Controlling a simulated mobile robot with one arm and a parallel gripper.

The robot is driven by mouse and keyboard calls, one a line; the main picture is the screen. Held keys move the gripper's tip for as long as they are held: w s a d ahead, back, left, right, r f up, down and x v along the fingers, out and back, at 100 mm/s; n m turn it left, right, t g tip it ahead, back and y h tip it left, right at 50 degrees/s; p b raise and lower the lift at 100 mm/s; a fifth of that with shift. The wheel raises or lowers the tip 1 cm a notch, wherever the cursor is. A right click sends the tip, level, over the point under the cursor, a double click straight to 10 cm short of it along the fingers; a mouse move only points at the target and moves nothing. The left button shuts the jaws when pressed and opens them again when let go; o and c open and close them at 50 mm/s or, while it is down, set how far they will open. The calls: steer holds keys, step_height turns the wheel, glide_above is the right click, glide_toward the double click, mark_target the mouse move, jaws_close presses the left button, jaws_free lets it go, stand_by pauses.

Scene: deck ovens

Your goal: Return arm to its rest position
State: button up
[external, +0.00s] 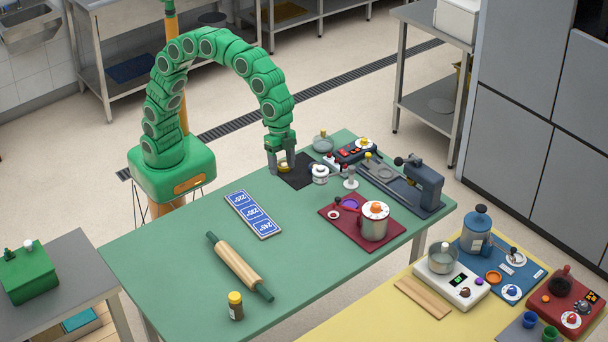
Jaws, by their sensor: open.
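My green arm arches up from its base beside the green table (165,265) and bends down to the right. My gripper (281,168) points down over a black mat (299,182) near the table's back edge. Its jaws are open. A small yellow-brown round object (283,168) shows between or just behind the fingers. I cannot tell whether the fingers touch it.
A white jar (320,174) and a black device with red buttons (356,151) stand right of my gripper. A red board with a pot (375,222), a blue number sign (252,214), a rolling pin (239,266) and a brown jar (236,306) lie nearer. Space above the table's left is free.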

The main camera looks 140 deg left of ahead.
steer(key=s+d+f+g, duration=0.1)
steer(key=s+d, duration=0.3)
steer(key=s, duration=1)
steer(key=s+d+f+g, duration=0.1)
steer(key=s+d, duration=0.4)
steer(key=s, duration=1)
steer(key=s+d+f+g+y, duration=0.1)
steer(key=s+d, duration=0.3)
steer(key=s, duration=1.1)
steer(key=shift+d+f+g, duration=0.35)
steer(key=shift+f+g, duration=0.15)
steer(key=shift+c, duration=0.3)
